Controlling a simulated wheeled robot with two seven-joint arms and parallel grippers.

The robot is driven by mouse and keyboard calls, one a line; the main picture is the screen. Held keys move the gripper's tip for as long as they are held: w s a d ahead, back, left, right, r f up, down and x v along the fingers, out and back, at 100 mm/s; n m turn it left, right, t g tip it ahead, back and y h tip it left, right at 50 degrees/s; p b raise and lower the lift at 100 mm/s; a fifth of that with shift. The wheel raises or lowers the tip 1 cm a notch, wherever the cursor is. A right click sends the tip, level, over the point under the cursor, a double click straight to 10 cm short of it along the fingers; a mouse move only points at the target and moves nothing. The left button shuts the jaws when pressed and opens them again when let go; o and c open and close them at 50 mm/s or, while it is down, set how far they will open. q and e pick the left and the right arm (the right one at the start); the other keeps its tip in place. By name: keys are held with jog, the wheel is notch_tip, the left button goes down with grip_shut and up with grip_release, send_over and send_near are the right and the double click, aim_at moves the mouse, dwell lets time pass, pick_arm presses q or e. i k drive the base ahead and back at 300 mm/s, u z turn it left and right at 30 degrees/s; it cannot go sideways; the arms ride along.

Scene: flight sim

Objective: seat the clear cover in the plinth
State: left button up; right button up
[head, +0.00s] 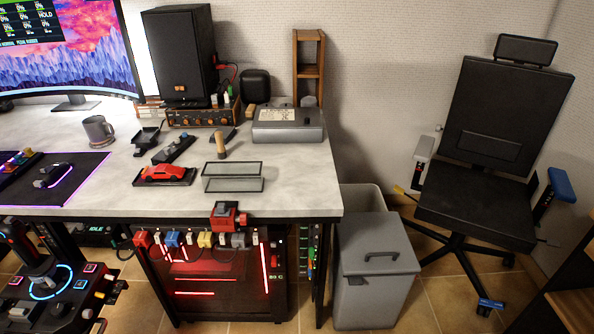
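The clear cover (233,184) is a see-through box with dark edges. Neither of my grippers shows in the head view.
Behind the cover stands a small wooden-handled tool (221,147), with a grey case (288,125) behind right. A black stand (173,150) and grey mug (98,130) are behind the plinth. A red clamp-like device (225,215) sits at the desk's front edge. Bare desk (300,185) lies right.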

aim_at(187, 177)
jog(key=z, duration=0.1)
jog(key=i, duration=0.85)
jog(key=u, duration=0.3)
